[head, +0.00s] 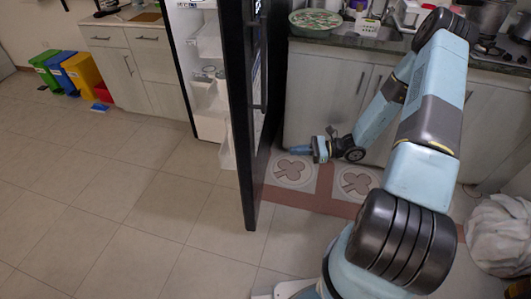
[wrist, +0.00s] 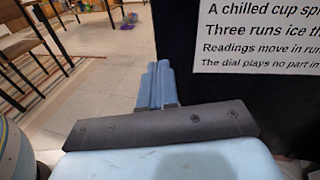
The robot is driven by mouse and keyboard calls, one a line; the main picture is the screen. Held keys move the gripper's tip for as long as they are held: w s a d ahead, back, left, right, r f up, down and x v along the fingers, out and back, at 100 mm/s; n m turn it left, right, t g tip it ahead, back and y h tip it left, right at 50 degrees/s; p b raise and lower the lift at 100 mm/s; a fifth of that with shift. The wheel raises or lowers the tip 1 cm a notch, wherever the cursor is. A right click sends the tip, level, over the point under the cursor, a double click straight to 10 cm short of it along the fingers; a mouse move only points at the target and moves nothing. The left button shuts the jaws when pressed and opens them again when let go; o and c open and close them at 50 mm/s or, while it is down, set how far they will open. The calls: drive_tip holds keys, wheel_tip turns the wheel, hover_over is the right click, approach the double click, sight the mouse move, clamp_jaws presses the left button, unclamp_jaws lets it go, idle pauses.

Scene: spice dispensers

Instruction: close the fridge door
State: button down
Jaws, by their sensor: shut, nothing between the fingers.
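The black fridge door (head: 236,110) stands wide open in the head view, swung out toward me and seen nearly edge-on. The white fridge interior (head: 205,70) with its shelves shows to its left. My gripper (head: 296,149) is low to the right of the door, apart from it in the picture, in front of the lower cabinets. In the wrist view, its blue fingers (wrist: 157,83) are together and empty. The dark door panel (wrist: 180,50) fills the right side there, with a white text sheet on it. I cannot tell whether the fingers touch the door.
A counter with a sink (head: 360,42) and grey cabinets (head: 330,100) stands behind my arm. Patterned floor tiles (head: 290,172) lie below it. Coloured bins (head: 82,72) stand far left, and a pale cloth heap (head: 500,235) lies right. The tiled floor (head: 110,200) left of the door is clear.

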sight(253, 152)
drive_tip(key=w+a+f+m, duration=0.1)
drive_tip(key=a, duration=0.3)
drive_tip(key=w+a+f+t, duration=0.1)
drive_tip(key=a, duration=0.4)
drive_tip(key=w+a+f+m+t, duration=0.1)
drive_tip(key=a, duration=0.3)
drive_tip(key=shift+w+a+f+m+y, duration=0.2)
drive_tip(key=shift+f+m+y, duration=0.1)
drive_tip(key=shift+f, duration=0.1)
